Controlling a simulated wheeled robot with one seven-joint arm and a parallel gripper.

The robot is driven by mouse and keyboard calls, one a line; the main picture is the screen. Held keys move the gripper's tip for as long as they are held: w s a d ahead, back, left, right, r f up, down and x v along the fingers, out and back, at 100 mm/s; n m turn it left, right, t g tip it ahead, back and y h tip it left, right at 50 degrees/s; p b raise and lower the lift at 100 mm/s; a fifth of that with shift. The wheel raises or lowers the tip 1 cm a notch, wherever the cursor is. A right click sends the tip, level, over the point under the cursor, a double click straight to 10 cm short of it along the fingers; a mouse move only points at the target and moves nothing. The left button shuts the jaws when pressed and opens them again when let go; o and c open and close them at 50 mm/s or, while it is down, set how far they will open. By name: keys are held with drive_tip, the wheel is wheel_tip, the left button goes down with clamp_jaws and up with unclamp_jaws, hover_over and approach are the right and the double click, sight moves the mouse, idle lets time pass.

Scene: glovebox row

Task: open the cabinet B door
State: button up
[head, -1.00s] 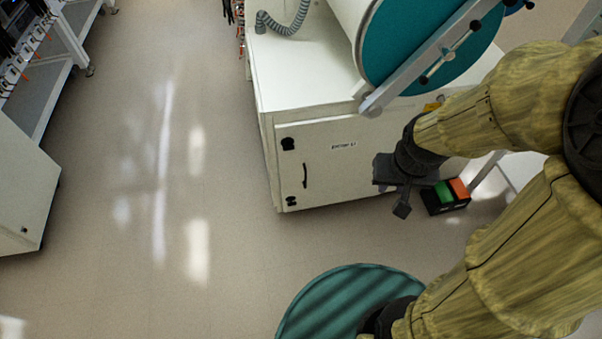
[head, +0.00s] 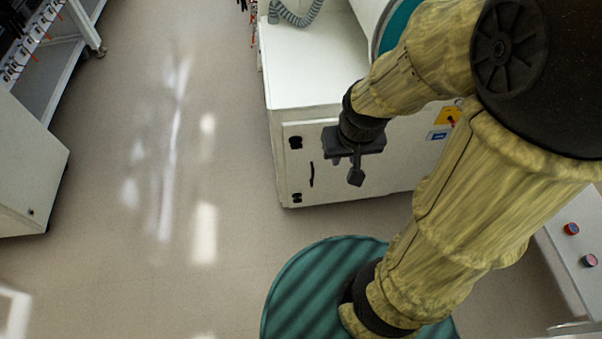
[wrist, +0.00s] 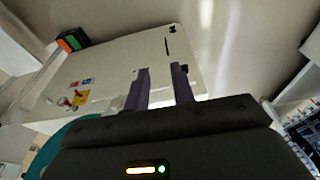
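A white cabinet door (head: 330,165) is on the front of the white cabinet under the glovebox in the head view. It looks shut. Its dark upright handle (head: 311,174) is near the left edge, between two black fittings. The door also fills the middle of the wrist view (wrist: 120,60), with the handle (wrist: 167,46) beyond the fingertips. No readable letter shows on it now. My gripper (head: 346,174) is to the right of the handle in the head view, apart from it. In the wrist view the two fingers (wrist: 159,68) stand apart with nothing between them.
A black box with green and orange parts (wrist: 71,41) shows in the wrist view. A white cabinet (head: 28,165) and a rack (head: 58,45) stand at the left. The floor (head: 150,200) left of the door is clear. A panel with buttons (head: 572,240) is at right.

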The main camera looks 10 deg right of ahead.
idle(0.3)
drive_tip(key=w+d+f+n+t+y+b, duration=0.1)
drive_tip(key=w+d+f+n+t+b, duration=0.15)
drive_tip(key=w+f+b, duration=0.65)
drive_tip(key=w+d+f+n+t+b, duration=0.1)
drive_tip(key=w+d+f+t+b, duration=0.15)
drive_tip(key=f+b, duration=0.7)
drive_tip(key=w+d+f+n+t+y+b, duration=0.15)
drive_tip(key=w+d+f+b, duration=0.45)
drive_tip(key=f, duration=0.7)
wheel_tip(320, 180, down, 25)
drive_tip(key=s+a+n+t+y+b, duration=0.1)
drive_tip(key=t+y+b, duration=0.5)
drive_tip(key=b, duration=1.3)
drive_tip(key=shift+s+a+n+y, duration=0.2)
drive_tip(key=shift+s+n+y, duration=0.2)
drive_tip(key=shift+s+y, duration=0.35)
drive_tip(key=shift+w, duration=0.1)
